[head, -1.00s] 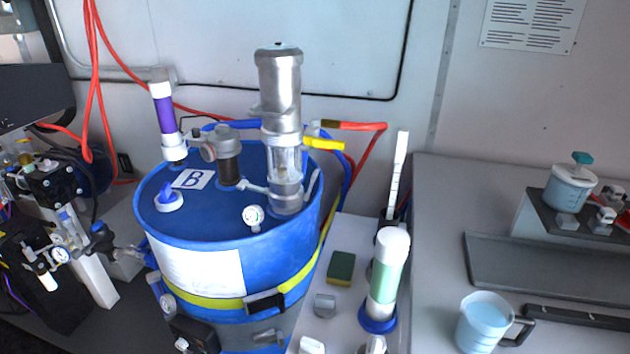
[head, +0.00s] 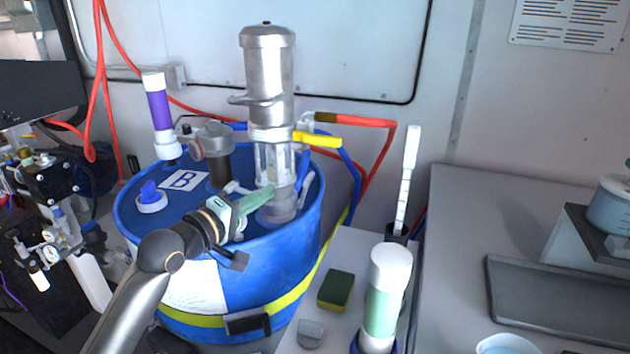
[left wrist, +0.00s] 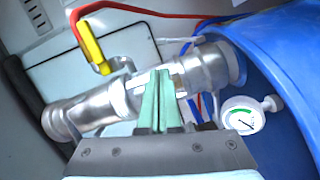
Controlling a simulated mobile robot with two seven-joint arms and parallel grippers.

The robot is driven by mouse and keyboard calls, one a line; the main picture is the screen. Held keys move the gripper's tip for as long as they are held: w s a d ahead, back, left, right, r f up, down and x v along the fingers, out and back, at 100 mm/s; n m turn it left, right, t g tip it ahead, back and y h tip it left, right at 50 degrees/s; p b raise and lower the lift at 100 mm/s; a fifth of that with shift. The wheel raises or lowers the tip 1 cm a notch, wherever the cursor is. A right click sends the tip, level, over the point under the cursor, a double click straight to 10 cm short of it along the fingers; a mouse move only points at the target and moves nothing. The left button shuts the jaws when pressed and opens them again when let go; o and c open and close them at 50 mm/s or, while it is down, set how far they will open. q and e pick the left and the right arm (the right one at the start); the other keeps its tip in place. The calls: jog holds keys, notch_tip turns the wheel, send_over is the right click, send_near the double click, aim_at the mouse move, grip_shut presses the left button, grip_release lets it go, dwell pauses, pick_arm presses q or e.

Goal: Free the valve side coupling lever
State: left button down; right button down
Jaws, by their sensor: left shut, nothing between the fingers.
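A steel pump with a clear lower section (head: 270,160) stands upright on the blue drum (head: 285,252). A pale grey lever arm (head: 308,190) stands out at the right of its base coupling; another, on the left (head: 236,187), is partly hidden by my gripper. I cannot tell which is the valve side lever. A yellow valve handle (head: 317,139) sits on the red hose's fitting; it also shows in the left wrist view (left wrist: 91,43). My left gripper (head: 268,194) is shut and empty, its green fingertips (left wrist: 164,77) in front of the pump's lower part. Contact is unclear.
A pressure gauge (left wrist: 243,118) is close to the gripper's right in the wrist view. A purple-banded cylinder (head: 160,115) and a blue-handled cap (head: 151,197) stand on the drum's left. A green-banded cylinder (head: 384,295) and sponge (head: 336,290) are on the right counter.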

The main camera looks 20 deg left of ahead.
aim_at(305, 192)
pick_arm(q)
jog(key=shift+s, duration=0.1)
pick_arm(e)
jog(key=shift+r, duration=0.1)
jog(key=shift+a, duration=0.1)
pick_arm(q)
jog(key=w+d, duration=0.1)
jog(key=w, duration=0.9)
jog(key=shift+d+f, duration=0.35)
pick_arm(e)
jog(key=shift+r, duration=0.15)
pick_arm(q)
jog(key=shift+p, duration=0.3)
pick_arm(e)
jog(key=shift+s, duration=0.1)
pick_arm(q)
jog(key=shift+s+d+r+m, duration=0.1)
jog(key=shift+d+m, duration=0.15)
jog(key=shift+m, duration=0.05)
jog(key=shift+p, duration=0.35)
pick_arm(e)
jog(key=shift+s+d+r, duration=0.2)
jog(key=shift+s, duration=0.2)
jog(key=shift+s+d+r, duration=0.15)
jog(key=shift+s, duration=0.25)
